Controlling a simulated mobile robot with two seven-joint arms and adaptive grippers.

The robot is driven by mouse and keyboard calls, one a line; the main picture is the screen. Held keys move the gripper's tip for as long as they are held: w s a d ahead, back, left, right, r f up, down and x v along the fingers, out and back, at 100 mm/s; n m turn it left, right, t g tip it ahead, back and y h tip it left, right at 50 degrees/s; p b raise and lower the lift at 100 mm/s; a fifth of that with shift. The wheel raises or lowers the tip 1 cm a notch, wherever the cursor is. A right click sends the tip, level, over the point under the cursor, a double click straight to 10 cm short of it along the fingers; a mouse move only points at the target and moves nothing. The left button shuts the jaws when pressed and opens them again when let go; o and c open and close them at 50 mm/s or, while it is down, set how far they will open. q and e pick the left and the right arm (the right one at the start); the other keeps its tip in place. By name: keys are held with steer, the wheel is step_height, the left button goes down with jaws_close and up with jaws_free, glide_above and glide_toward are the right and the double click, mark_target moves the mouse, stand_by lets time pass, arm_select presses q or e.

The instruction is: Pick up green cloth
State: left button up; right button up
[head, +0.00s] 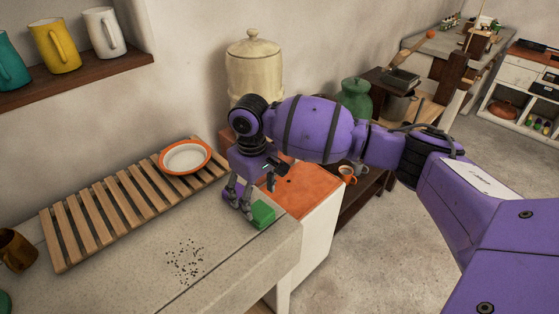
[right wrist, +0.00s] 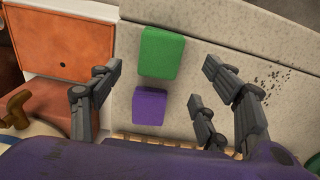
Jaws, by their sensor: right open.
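The green cloth (head: 262,214) is a small folded block on the grey counter near its right edge. In the right wrist view the cloth (right wrist: 161,52) lies flat in the upper middle. My right gripper (head: 241,198) hangs just left of it in the head view, fingers pointing down. In the right wrist view its spread fingers (right wrist: 161,72) stand on either side of the cloth's line, open with nothing held. A purple block (right wrist: 149,107) lies beside the green cloth, a small gap between them. My left gripper is not in view.
A slatted wooden rack (head: 100,214) bears a red-rimmed plate (head: 186,157). Dark crumbs (head: 184,262) dot the counter. An orange-topped cabinet (head: 303,188) adjoins the counter's right edge. A brown mug (head: 16,250) stands at left, and a cream lidded jar (head: 254,65) behind.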

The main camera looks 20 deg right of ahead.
mark_target(259, 209)
steer(key=f, duration=0.6)
steer(key=shift+s+d, duration=0.2)
steer(key=shift+r, duration=0.1)
steer(key=c, duration=1.1)
steer(key=shift+c, duration=0.2)
steer(key=shift+r, duration=0.1)
